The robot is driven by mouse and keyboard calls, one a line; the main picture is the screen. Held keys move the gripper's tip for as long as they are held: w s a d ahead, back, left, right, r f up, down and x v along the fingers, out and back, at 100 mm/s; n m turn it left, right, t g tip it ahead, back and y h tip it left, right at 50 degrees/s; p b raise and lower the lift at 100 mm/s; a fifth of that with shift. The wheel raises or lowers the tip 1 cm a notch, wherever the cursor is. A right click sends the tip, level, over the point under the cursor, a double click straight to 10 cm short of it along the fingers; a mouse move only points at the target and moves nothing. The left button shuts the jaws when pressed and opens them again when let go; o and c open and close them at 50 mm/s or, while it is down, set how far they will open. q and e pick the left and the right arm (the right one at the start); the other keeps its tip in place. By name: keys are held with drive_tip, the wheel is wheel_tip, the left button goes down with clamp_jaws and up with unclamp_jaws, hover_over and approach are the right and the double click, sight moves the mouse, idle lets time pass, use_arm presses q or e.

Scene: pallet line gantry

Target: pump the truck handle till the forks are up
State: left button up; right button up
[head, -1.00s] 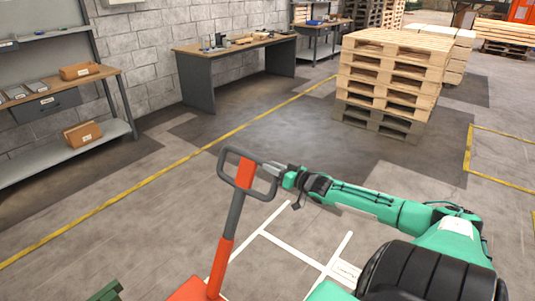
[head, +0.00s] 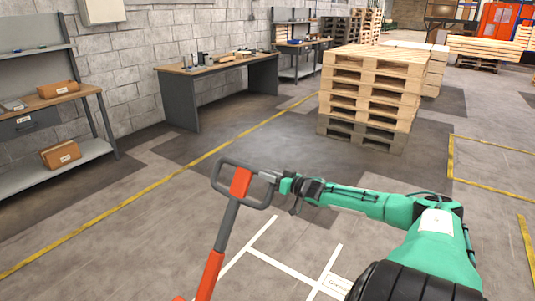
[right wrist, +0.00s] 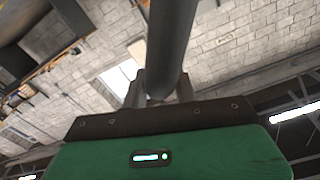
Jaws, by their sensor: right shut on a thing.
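The truck handle (head: 227,217) is a grey shaft with an orange lower sleeve and a grey loop grip with an orange centre piece. It leans slightly to the right at its top in the head view. My right gripper (head: 271,177) is shut on the right side of the loop grip. In the right wrist view the grey bar of the handle (right wrist: 172,45) runs up between the fingers of my right gripper (right wrist: 160,92). A bit of the orange truck body shows at the bottom edge of the head view. The forks are not in view. My left gripper is not in view.
A stack of wooden pallets (head: 372,95) stands beyond my right arm. A workbench (head: 215,75) and a shelf unit (head: 60,105) stand along the block wall. Yellow lines (head: 205,160) and white lines (head: 275,260) mark the floor. The floor between handle and pallets is clear.

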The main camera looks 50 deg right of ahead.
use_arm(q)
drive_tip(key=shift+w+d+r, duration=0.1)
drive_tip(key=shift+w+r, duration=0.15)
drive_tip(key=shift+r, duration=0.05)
use_arm(e)
drive_tip(key=shift+f, duration=0.4)
drive_tip(key=o, duration=0.8)
drive_tip(key=shift+o, duration=0.3)
drive_tip(key=shift+s+d+r, duration=0.1)
